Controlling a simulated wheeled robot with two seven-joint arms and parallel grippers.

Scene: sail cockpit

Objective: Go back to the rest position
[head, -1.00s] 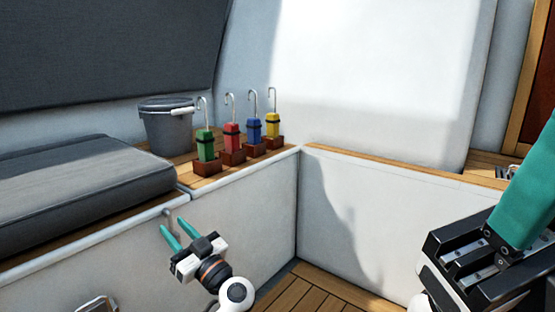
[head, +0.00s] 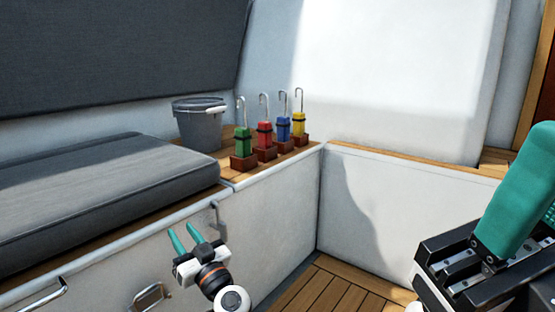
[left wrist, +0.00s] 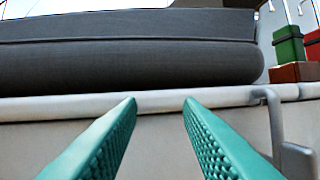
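My left gripper (head: 186,236) is open and empty, in front of the white bench wall and below the edge of the grey cushion. In the left wrist view its two teal fingers (left wrist: 160,104) stand apart with nothing between them. My right gripper (head: 525,190) is large and close at the right edge of the head view. One teal finger shows clearly and the rest is cut off, so I cannot tell whether it is open or shut.
Green (head: 243,142), red (head: 264,134), blue (head: 284,127) and yellow (head: 299,123) hooked items stand in brown blocks on the wooden ledge. A grey hook (head: 217,215) juts from the bench wall close by my left gripper.

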